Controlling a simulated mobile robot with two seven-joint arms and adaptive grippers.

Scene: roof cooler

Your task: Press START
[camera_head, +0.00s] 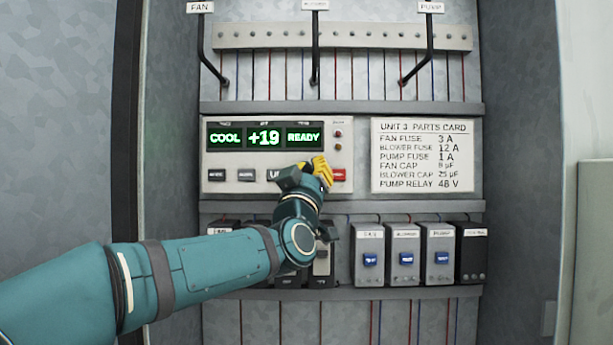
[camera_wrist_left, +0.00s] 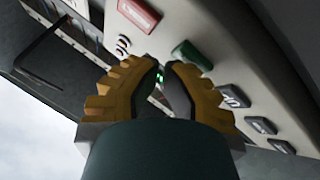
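The control panel (camera_head: 347,158) has a lit green display (camera_head: 263,137) reading COOL, +19 and READY. My left gripper (camera_head: 322,168), with yellow fingers, is in front of the panel's button row, just left of the red button (camera_head: 339,175). It hides the green button in the head view. In the left wrist view the green button (camera_wrist_left: 192,56) sits just beyond the fingertips (camera_wrist_left: 163,66), slightly to the right, and looks apart from them. Its lettering is unreadable. The fingertips are together, with nothing seen held. My right gripper is not in view.
Dark buttons (camera_head: 246,175) lie left of the gripper on the same row. A parts card (camera_head: 422,155) is to the right. Below, boxes with blue switches (camera_head: 370,259) stand on a shelf. Black levers (camera_head: 316,55) hang above. Cabinet walls flank both sides.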

